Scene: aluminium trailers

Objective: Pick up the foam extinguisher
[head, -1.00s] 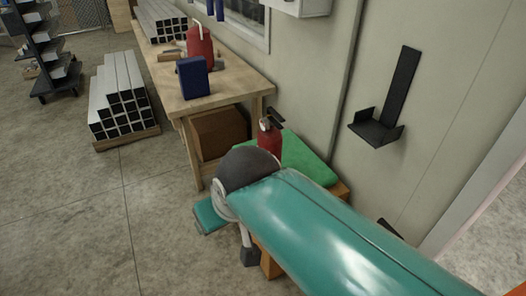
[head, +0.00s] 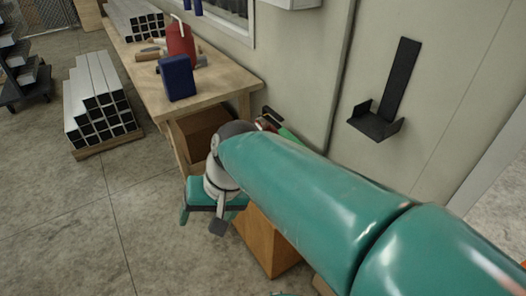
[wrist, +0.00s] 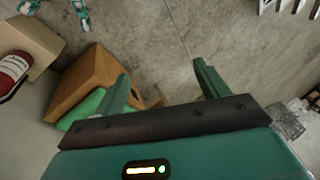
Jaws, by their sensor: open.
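The extinguisher (head: 266,122), red with a black top, shows behind my arm in the head view. Most of it is hidden by the arm. My gripper (head: 211,212) hangs to its left and nearer the camera, beside a wooden box (head: 265,243). A red cylinder with a white label (wrist: 14,70) shows at the left edge of the wrist view. I cannot tell whether it is the same extinguisher.
The wooden box also shows in the wrist view (wrist: 88,75), with a green top (wrist: 85,108). A workbench (head: 225,85) holds a red can (head: 181,42) and a blue container (head: 178,78). An empty black bracket (head: 388,95) is on the wall.

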